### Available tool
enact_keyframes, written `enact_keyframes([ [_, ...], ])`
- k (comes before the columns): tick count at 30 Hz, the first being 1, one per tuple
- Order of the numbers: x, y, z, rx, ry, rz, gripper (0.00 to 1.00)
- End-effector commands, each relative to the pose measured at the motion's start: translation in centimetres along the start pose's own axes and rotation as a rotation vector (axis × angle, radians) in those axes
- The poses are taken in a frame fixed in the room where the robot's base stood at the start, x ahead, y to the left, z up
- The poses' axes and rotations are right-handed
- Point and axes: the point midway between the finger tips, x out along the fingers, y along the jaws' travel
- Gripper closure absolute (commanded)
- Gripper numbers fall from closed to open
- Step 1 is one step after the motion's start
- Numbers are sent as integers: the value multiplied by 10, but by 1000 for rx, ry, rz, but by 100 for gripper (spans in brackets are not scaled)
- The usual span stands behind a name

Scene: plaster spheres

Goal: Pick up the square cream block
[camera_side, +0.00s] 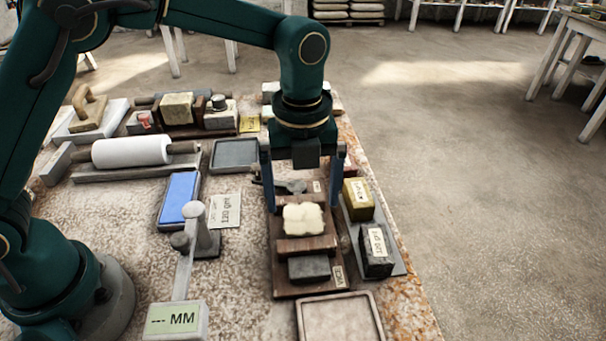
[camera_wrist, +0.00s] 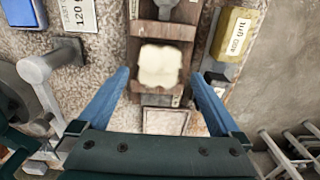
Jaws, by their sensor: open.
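The cream block (camera_side: 304,219) is pale, squarish and has uneven, lobed edges. It sits in a dark brown wooden holder (camera_side: 286,285) near the table's right side. It also shows in the wrist view (camera_wrist: 160,67), between the lines of the two fingers. My gripper (camera_side: 304,208) has its blue fingers pointing down and spread wide, one to each side of the block. It also shows in the wrist view (camera_wrist: 159,73). The jaws are open and empty. I cannot tell how far the fingertips are above the holder.
A dark grey block (camera_side: 309,267) lies in the holder's front part. A yellow block (camera_side: 358,199) and a black block (camera_side: 376,250) stand close on the right. A shallow tray (camera_side: 340,296) lies in front. A grey post gauge (camera_side: 195,240) and blue slab (camera_side: 179,199) stand left.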

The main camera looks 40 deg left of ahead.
Motion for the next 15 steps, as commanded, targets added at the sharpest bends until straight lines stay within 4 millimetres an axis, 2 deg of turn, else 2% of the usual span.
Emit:
enact_keyframes([
  [9,37,1,-3,5,3,11,0],
  [15,52,1,-3,4,1,7,0],
])
